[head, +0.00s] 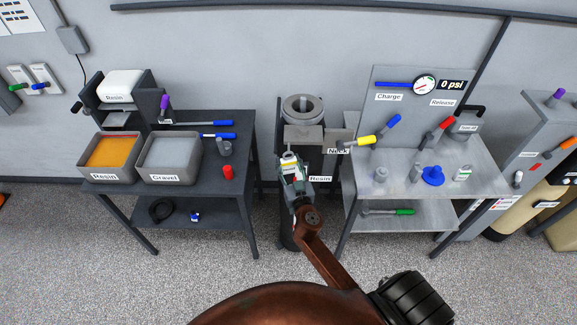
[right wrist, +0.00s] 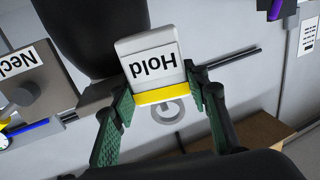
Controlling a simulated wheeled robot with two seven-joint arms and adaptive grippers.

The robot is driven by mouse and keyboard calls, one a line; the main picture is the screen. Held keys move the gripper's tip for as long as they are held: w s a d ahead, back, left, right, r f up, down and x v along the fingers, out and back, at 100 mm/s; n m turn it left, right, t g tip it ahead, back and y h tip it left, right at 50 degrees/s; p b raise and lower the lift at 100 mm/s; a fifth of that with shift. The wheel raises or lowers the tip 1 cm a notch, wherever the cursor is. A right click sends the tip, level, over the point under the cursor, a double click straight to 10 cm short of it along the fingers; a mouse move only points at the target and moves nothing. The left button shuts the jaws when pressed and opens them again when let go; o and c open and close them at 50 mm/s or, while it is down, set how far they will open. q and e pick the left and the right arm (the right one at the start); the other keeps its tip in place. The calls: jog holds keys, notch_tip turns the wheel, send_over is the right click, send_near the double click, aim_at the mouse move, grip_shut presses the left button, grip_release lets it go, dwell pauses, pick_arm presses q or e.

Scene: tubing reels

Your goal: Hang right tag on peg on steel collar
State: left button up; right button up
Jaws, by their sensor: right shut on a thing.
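The white tag (right wrist: 153,62) reads "Hold", upside down in the right wrist view, and has a yellow band at its near end. It also shows in the head view (head: 289,162). My right gripper (right wrist: 165,98) is shut on it, with a green-padded finger on each side. The grey steel collar (head: 303,133) sits on the dark column behind and just above the tag. In the right wrist view, a grey block with the "Neck" label (right wrist: 22,75) is at left. A thin dark rod (right wrist: 235,57) runs behind the tag; I cannot tell if it is the peg. My left gripper is out of view.
A dark bench (head: 240,150) with resin and gravel bins stands left. A steel bench (head: 410,190) with a gauge panel (head: 415,95) stands right. A yellow-and-blue handle (head: 378,133) juts right of the collar. Open floor lies in front.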

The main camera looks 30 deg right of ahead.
jog(key=shift+w+d+f+b, duration=0.25)
jog(key=shift+w+d, duration=0.1)
jog(key=shift+w, duration=0.25)
jog(key=shift+w+d+f+b, duration=0.15)
jog(key=shift+w+d+b, duration=0.2)
jog(key=shift+w, duration=0.2)
jog(key=shift+w+d+f+b, duration=0.2)
jog(key=shift+w+d, duration=0.15)
jog(key=shift+w, duration=0.25)
jog(key=o, duration=1.2)
